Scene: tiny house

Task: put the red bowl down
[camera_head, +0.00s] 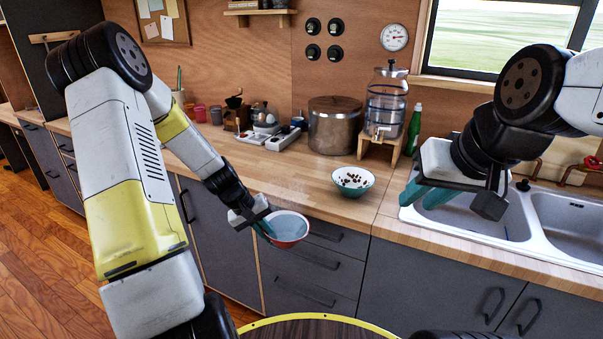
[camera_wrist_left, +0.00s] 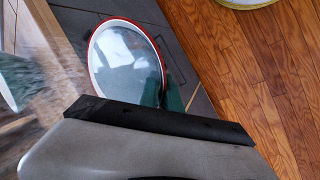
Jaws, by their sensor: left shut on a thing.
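The red bowl (camera_head: 290,226) has a red outside, a white rim and a pale grey-blue inside. My left gripper (camera_head: 265,229) is shut on its left side and holds it in the air by the counter's front edge, before the grey drawers. In the left wrist view the bowl (camera_wrist_left: 125,62) looks tilted, with the teal fingers (camera_wrist_left: 172,95) at its rim. The bowl looks empty. My right gripper (camera_head: 430,193) hangs at the right by the sink, its teal fingers apart with nothing seen between them.
The wooden counter (camera_head: 290,184) has free room behind the held bowl. A teal-rimmed bowl (camera_head: 353,181) with small brown pieces stands there. A large pot (camera_head: 335,128) and a glass dispenser (camera_head: 386,105) stand farther back. The sink (camera_head: 490,215) is at the right.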

